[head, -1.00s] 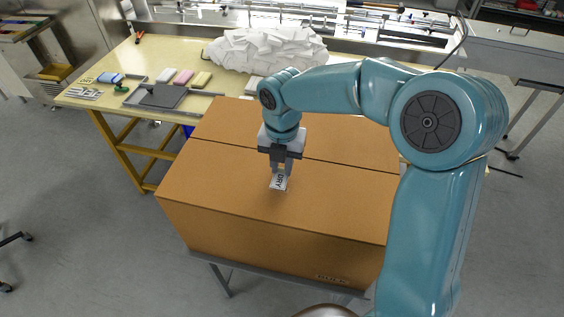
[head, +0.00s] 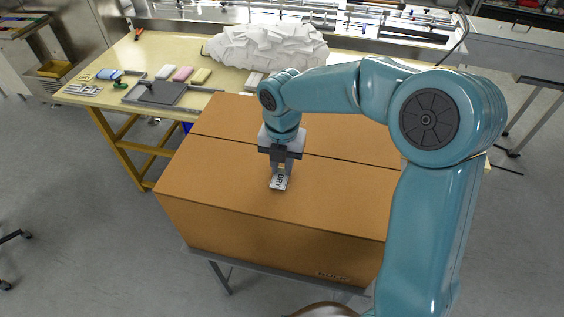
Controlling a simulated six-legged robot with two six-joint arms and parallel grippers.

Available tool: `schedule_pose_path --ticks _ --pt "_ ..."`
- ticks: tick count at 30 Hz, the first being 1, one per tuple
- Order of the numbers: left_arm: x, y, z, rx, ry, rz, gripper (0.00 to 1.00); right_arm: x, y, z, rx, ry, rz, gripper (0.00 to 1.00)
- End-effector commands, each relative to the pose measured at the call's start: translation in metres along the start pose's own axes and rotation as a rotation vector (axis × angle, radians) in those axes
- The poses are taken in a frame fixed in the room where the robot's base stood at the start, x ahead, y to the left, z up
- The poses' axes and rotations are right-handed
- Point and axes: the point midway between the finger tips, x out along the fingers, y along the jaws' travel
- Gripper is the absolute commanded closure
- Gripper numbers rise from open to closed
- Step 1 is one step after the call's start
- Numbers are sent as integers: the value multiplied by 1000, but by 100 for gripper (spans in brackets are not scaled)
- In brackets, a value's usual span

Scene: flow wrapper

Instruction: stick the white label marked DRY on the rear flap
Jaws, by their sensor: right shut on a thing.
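The white label marked DRY (head: 278,184) is between the fingertips of my right gripper (head: 280,174), which is shut on it. Gripper and label are over the near top flap (head: 215,190) of a large closed brown carton, a little on the near side of the seam. I cannot tell whether the label touches the cardboard. The rear flap (head: 225,118) lies flat beyond the seam, partly hidden behind my right arm. My left gripper is not in view.
A yellow table (head: 110,97) stands behind the carton, with a grey tray (head: 155,95), coloured blocks (head: 181,73) and a heap of white pieces (head: 265,48). A dark stand (head: 225,272) is under the carton.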

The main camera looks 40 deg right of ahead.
Motion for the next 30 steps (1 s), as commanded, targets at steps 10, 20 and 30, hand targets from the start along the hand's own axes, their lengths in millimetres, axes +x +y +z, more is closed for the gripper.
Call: schedule_pose_path --ticks 10,20,30 --pt "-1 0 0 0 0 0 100 2 0 -1 0 0 0 100" --pt "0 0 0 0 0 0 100 2 0 0 0 0 0 100" --pt "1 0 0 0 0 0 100 5 0 -1 0 0 0 100"
